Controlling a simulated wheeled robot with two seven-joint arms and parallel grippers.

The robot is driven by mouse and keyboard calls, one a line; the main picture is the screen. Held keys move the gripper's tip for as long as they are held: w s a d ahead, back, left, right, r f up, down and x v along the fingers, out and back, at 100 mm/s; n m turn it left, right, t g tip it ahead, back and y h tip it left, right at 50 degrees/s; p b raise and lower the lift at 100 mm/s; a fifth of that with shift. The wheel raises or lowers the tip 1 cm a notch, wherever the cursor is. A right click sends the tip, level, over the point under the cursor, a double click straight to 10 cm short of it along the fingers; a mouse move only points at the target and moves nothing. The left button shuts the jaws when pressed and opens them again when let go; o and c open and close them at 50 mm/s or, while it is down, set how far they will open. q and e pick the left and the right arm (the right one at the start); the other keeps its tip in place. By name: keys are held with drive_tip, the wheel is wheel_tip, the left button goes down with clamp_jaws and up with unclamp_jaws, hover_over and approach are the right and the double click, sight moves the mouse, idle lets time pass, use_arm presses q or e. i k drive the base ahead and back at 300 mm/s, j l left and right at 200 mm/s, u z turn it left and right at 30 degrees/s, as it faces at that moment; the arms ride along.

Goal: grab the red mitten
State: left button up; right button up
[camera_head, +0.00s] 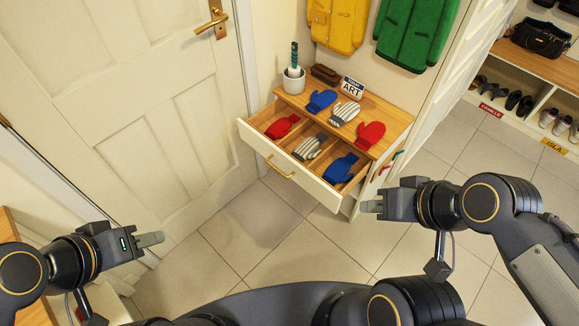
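Two red mittens show in the head view. One red mitten (282,126) lies in the left compartment of the open drawer (297,184). The other red mitten (370,135) lies on the wooden cabinet top (397,118), at its right end. My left gripper (158,239) is at the lower left, in front of the door and well apart from both mittens. My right gripper (365,206) is right of and nearer than the drawer's right front corner. Neither gripper visibly holds anything; their finger gaps cannot be made out.
A blue mitten (321,101) and a striped glove (345,113) lie on the cabinet top. Another striped glove (309,147) and blue mitten (341,168) lie in the drawer. The floor is clear.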

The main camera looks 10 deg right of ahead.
sight(368, 136)
drive_tip(key=i+l, duration=0.3)
drive_tip(key=i, duration=0.15)
drive_tip(key=i+l+z, duration=0.15)
drive_tip(key=i, duration=0.3)
drive_tip(key=l, duration=0.1)
